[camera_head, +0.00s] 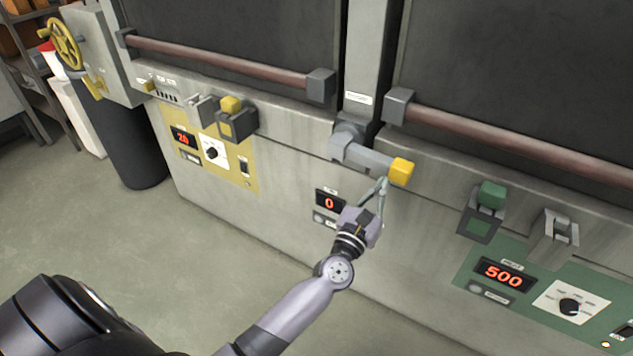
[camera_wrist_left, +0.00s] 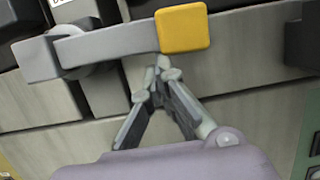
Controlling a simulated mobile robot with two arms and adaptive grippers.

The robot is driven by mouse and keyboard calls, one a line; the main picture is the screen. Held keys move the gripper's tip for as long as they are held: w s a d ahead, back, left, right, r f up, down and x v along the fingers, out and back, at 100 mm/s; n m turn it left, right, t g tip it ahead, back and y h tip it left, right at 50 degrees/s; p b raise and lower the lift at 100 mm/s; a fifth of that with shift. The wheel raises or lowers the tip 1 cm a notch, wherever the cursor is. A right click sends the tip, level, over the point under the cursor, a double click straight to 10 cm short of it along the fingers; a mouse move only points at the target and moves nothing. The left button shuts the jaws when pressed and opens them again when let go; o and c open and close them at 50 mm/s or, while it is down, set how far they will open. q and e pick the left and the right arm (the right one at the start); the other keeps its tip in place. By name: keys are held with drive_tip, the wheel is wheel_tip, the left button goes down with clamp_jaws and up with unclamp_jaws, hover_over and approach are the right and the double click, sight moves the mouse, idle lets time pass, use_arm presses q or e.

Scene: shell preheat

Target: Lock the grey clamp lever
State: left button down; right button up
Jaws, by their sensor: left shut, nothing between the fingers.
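The grey clamp lever (camera_head: 362,153) sits on the machine front between the two dark doors. It reaches out to the right from its pivot and ends in a yellow tip (camera_head: 401,172). The lever also crosses the top of the left wrist view (camera_wrist_left: 110,44), with its yellow tip (camera_wrist_left: 182,28) at the right end. My left gripper (camera_head: 384,182) is shut and empty, just below the lever near the yellow tip. In the left wrist view its fingertips (camera_wrist_left: 160,68) meet close under the bar; I cannot tell whether they touch it. My right gripper is not in view.
A display reading 0 (camera_head: 330,203) is left of my gripper. Yellow (camera_head: 183,138) and green (camera_head: 503,273) control panels flank it. Reddish handrails (camera_head: 215,62) stick out in front of the doors. A yellow handwheel (camera_head: 66,43) is far left. The floor in front is clear.

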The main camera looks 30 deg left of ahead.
use_arm(q)
drive_tip(key=shift+d+r+n, duration=0.1)
drive_tip(key=shift+r+n, duration=0.35)
drive_tip(key=shift+n, duration=0.05)
drive_tip(key=v, duration=1.2)
drive_tip(key=shift+d+f, duration=0.1)
